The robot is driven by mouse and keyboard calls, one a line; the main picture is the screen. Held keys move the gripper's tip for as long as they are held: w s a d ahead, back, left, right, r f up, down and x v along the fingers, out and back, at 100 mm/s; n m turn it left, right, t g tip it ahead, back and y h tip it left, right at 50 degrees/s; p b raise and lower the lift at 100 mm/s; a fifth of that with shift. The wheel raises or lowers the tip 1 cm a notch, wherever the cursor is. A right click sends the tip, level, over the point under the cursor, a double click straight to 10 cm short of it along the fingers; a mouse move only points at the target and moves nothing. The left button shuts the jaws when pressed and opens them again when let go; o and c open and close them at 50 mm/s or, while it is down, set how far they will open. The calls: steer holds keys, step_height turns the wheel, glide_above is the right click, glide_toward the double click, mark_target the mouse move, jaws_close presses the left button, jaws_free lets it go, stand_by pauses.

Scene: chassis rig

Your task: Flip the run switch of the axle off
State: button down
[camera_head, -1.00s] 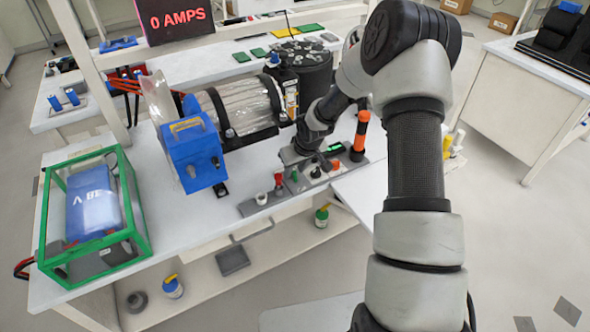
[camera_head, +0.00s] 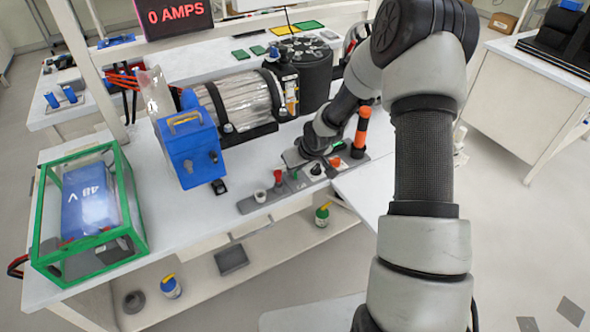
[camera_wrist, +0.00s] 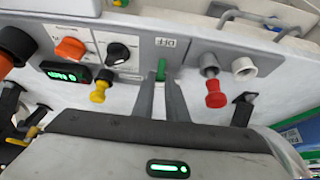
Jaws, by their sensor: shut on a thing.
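The grey switch panel (camera_wrist: 205,58) lies across the wrist view, and its row of controls also shows in the head view (camera_head: 246,206). A small green switch lever (camera_wrist: 161,70) stands on it below a white label that reads OFF upside down. My gripper (camera_wrist: 160,86) has its two narrow fingers close together on the green lever, one on each side. The lever's lower part is hidden between the fingers. In the head view my gripper (camera_head: 294,159) is low over the panel, largely hidden by my wrist.
Beside the lever are a black knob (camera_wrist: 117,53), a yellow plunger (camera_wrist: 101,91), an orange knob (camera_wrist: 70,49), a red plunger (camera_wrist: 214,90) and a white ring (camera_wrist: 244,69). A blue motor box (camera_head: 193,157) stands left; the display (camera_head: 174,14) reads 0 AMPS.

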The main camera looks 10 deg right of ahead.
mark_target(302, 187)
steer(key=t+b, duration=0.1)
steer(key=b, duration=0.2)
steer(key=s+f+t+y+b, duration=0.1)
steer(key=t+b, duration=0.1)
steer(key=b, duration=0.1)
steer(key=s+d+t+b, duration=0.1)
steer(key=b, duration=0.2)
steer(key=shift+s+f+t+y, duration=0.25)
steer(key=shift+f+t+y, duration=0.05)
steer(key=shift+f+t, duration=0.1)
steer(key=t+b, duration=0.1)
steer(key=b, duration=0.1)
steer(key=s+t+b, duration=0.1)
steer(key=b, duration=0.2)
steer(key=shift+d+t+y+b, duration=0.1)
steer(key=shift+t+y+b, duration=0.2)
steer(key=shift+t+y, duration=0.1)
steer(key=shift+b, duration=0.35)
steer(key=shift+s+r+t, duration=0.1)
steer(key=shift+t, duration=0.2)
steer(key=c, duration=1.8)
jaws_free()
steer(key=shift+o, duration=0.2)
